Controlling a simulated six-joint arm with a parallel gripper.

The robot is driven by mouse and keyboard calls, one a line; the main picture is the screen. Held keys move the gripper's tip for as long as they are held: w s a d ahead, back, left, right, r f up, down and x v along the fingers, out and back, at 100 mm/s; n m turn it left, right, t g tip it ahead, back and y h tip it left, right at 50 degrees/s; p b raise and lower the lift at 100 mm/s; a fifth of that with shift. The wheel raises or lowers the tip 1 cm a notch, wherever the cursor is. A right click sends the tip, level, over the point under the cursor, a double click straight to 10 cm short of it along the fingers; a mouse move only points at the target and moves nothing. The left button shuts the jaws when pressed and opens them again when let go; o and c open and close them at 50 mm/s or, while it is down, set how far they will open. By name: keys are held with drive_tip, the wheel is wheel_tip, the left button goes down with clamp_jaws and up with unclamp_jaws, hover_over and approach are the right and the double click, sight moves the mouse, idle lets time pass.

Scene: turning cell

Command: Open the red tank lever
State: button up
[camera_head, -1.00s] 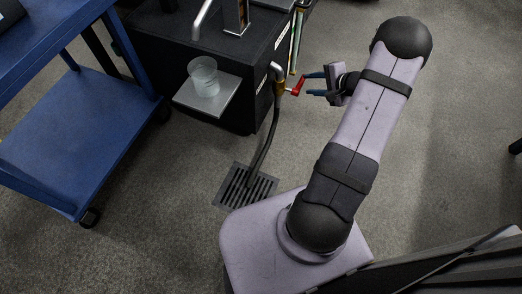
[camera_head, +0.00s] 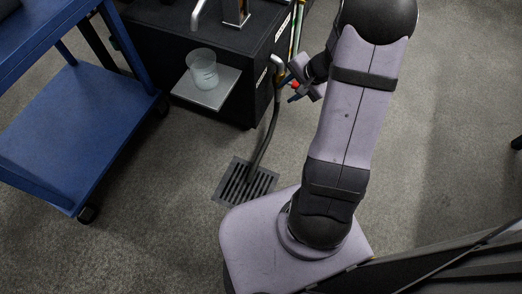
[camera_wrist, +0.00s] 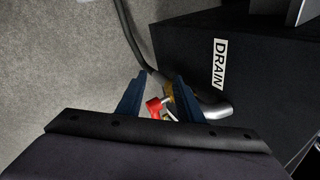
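The red tank lever (camera_wrist: 154,107) sits on a brass valve (camera_wrist: 168,91) with a metal pipe on the side of the black tank cabinet (camera_wrist: 265,55). In the wrist view the lever lies between the two blue fingers of my gripper (camera_wrist: 159,79), nearer the left one. The fingers are wide apart, with gaps to the lever, so my gripper is open. In the head view my gripper (camera_head: 290,89) is at the valve, and the red lever (camera_head: 294,84) shows only as a small patch beside the fingers. Its full shape is partly hidden there.
A dark hose (camera_head: 267,135) runs from the valve down to a floor grate (camera_head: 245,185). A clear cup (camera_head: 202,68) stands on a metal shelf (camera_head: 212,97) left of the valve. A blue cart (camera_head: 70,130) is at far left. A DRAIN label (camera_wrist: 218,63) marks the cabinet.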

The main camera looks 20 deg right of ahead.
drive_tip(key=s+a+f+n+g+b, duration=0.2)
drive_tip(key=s+a+n+b, duration=0.2)
drive_tip(key=s+a, duration=0.3)
drive_tip(key=s+a+f+n+g+b, duration=0.2)
drive_tip(key=s+a+n+b, duration=0.3)
drive_tip(key=s+a+n, duration=0.1)
drive_tip(key=shift+s+a+f+g+h, duration=0.3)
drive_tip(key=shift+s+a+f+h, duration=0.1)
drive_tip(key=shift+a, duration=0.4)
drive_tip(key=shift+r, duration=0.1)
drive_tip(key=shift+c, duration=0.2)
